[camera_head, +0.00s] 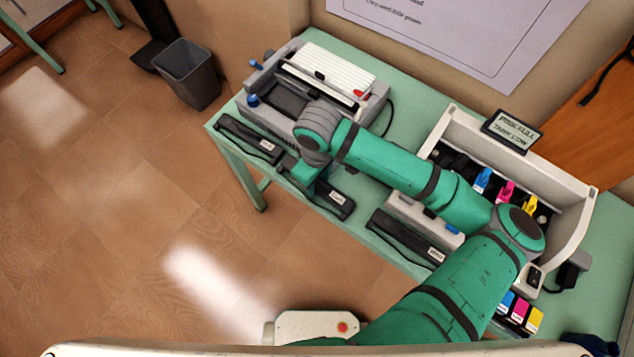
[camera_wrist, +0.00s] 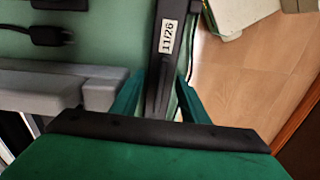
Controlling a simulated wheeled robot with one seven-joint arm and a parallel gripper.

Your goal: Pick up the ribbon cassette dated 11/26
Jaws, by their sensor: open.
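The ribbon cassette dated 11/26 (camera_wrist: 167,36) is long and black, with a white label. In the wrist view it runs up from between my gripper's fingers. In the head view it appears to be the middle cassette (camera_head: 339,203), lying along the table's front edge with its left part hidden by my arm. My gripper (camera_wrist: 158,97) is open, with one green finger on each side of the cassette's near part; whether they touch it is unclear. In the head view my gripper (camera_head: 304,178) is over the cassette's left part, mostly hidden.
Two similar cassettes lie along the green table (camera_head: 405,70): one at left (camera_head: 248,139), one at right (camera_head: 405,238). A grey printer (camera_head: 330,75) stands close behind my gripper. A white open-topped machine (camera_head: 570,222) with coloured cartridges stands at right. Floor lies beyond the front edge.

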